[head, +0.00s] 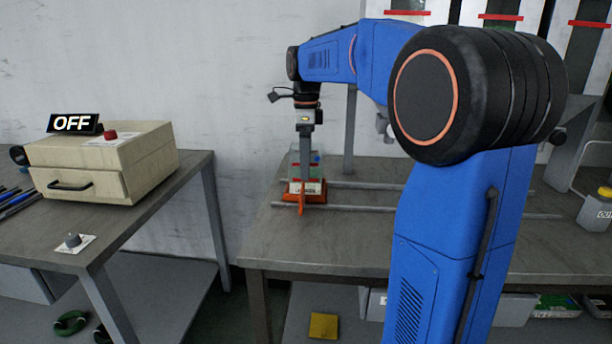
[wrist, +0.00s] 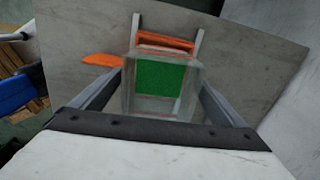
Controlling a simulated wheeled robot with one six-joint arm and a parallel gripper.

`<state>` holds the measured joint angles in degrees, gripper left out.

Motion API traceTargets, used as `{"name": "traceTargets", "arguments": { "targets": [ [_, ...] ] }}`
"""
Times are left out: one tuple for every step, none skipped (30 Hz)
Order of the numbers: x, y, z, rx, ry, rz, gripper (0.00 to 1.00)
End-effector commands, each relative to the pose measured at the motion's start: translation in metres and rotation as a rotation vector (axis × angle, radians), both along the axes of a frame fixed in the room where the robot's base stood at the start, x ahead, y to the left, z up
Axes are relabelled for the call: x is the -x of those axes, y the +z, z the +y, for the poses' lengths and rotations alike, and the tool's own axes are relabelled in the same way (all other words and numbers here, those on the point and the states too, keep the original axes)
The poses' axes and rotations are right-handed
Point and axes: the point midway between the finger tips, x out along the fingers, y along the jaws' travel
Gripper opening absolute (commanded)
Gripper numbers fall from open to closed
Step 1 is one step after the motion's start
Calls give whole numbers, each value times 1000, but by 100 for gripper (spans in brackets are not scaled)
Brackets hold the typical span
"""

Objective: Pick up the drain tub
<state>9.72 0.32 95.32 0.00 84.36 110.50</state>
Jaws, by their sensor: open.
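A clear, see-through tub, which I take to be the drain tub (wrist: 191,86), stands between my gripper's fingers in the wrist view, with a green area showing inside or through it. In the head view the tub (head: 313,168) is small and partly hidden behind a finger, above an orange base (head: 318,194) on the bench. My gripper (wrist: 162,84) is open, with one finger on each side of the tub. I cannot tell whether either finger touches it. In the head view my gripper (head: 304,150) points down at the tub.
Two grey rails (head: 365,209) run along the bench (head: 300,235) beside the orange base. An orange flat piece (wrist: 101,60) sticks out to the left in the wrist view. A beige box with an OFF sign (head: 75,123) stands on the left table, across a gap.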

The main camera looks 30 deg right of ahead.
Motion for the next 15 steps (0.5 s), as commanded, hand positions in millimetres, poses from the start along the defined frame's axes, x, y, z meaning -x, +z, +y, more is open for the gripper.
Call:
{"name": "traceTargets", "arguments": {
  "targets": [
    [0,-1,0,0,0,0,94],
    [0,-2,0,0,0,0,94],
    [0,-2,0,1,0,-1,94],
    [0,-2,0,1,0,-1,94],
    [0,-2,0,1,0,-1,94],
    [0,-2,0,1,0,-1,94],
    [0,-2,0,0,0,0,94],
    [0,-2,0,0,0,0,89],
    [0,-2,0,0,0,0,79],
    [0,-1,0,0,0,0,72],
    [0,-1,0,0,0,0,65],
    [0,-1,0,0,0,0,56],
    [0,-1,0,0,0,0,48],
    [0,-1,0,0,0,0,41],
    [0,-1,0,1,0,-1,40]
  ]
}}
